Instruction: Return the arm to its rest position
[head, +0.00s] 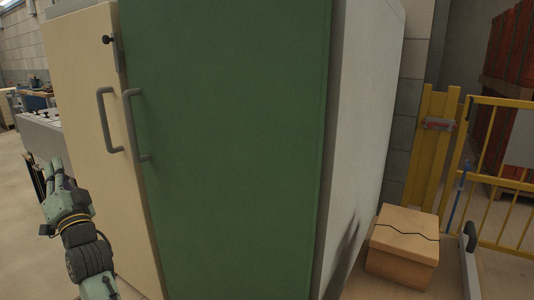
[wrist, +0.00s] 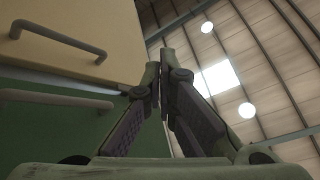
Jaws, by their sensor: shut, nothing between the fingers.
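A tall cabinet has a cream door (head: 85,60) and a green door (head: 230,130), each with a grey bar handle. A cardboard box (head: 402,246) stands on the floor at its right, near a yellow gate (head: 510,205). A bench (head: 40,130) stands at far left.

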